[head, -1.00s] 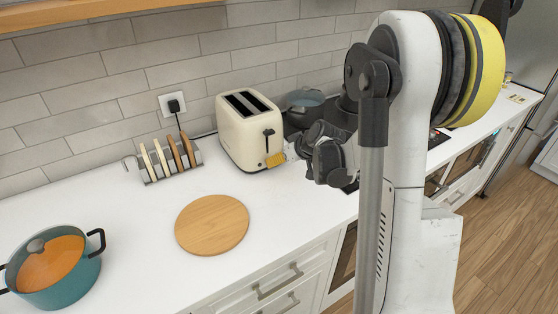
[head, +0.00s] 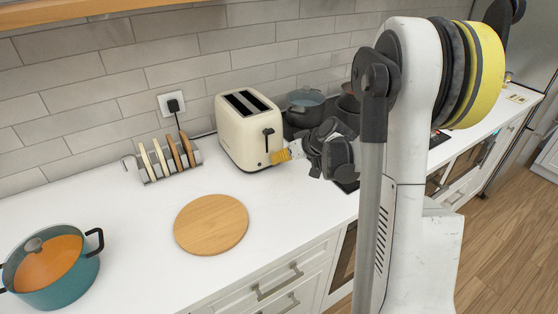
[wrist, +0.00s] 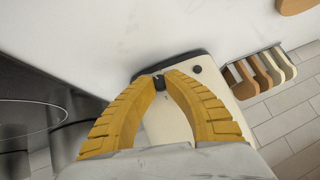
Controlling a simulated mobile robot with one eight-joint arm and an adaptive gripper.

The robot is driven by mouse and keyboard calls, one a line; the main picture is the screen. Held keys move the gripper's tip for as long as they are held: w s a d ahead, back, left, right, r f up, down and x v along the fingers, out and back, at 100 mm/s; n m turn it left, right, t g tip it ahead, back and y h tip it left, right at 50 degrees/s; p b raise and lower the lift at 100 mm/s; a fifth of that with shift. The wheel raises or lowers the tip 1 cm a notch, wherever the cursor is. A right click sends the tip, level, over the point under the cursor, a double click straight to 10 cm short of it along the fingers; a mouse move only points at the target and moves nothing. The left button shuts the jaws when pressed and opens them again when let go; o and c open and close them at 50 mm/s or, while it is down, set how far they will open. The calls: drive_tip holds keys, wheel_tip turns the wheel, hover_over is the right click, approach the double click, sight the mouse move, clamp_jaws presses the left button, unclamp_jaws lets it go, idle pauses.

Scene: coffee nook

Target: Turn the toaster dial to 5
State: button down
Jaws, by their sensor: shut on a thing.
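The cream toaster (head: 240,135) stands upright on the white counter against the tiled wall, with two dark slots on top and a black lever (head: 268,132) on its front end. My gripper (head: 276,157) is at that front end, below the lever. In the wrist view its yellow fingers (wrist: 159,78) close around the small dark dial (wrist: 159,84) on the toaster's face. The dial is mostly hidden by the fingertips, and its number and pointer cannot be read. A round black button (wrist: 197,69) shows beside the fingers on the toaster (wrist: 168,125).
A toast rack (head: 165,160) with several slices stands left of the toaster. A round wooden board (head: 211,224) lies in front, and a teal pot (head: 55,270) is at the lower left. Dark pots (head: 306,110) stand close behind my gripper. Counter between board and pot is clear.

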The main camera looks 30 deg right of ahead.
drive_tip(key=m+y+b, duration=0.1)
drive_tip(key=y, duration=0.1)
drive_tip(key=m+y+b, duration=0.1)
drive_tip(key=y+b, duration=0.1)
drive_tip(key=shift+d+f+t, duration=0.2)
drive_tip(key=shift+f+t, duration=0.1)
drive_tip(key=shift+f, duration=0.05)
drive_tip(key=shift+m+y+b, duration=0.7)
drive_tip(key=shift+y, duration=0.1)
drive_tip(key=shift+t, duration=0.3)
drive_tip(key=c, duration=1.3)
unclamp_jaws()
drive_tip(key=shift+a, duration=0.1)
drive_tip(key=shift+r, duration=0.2)
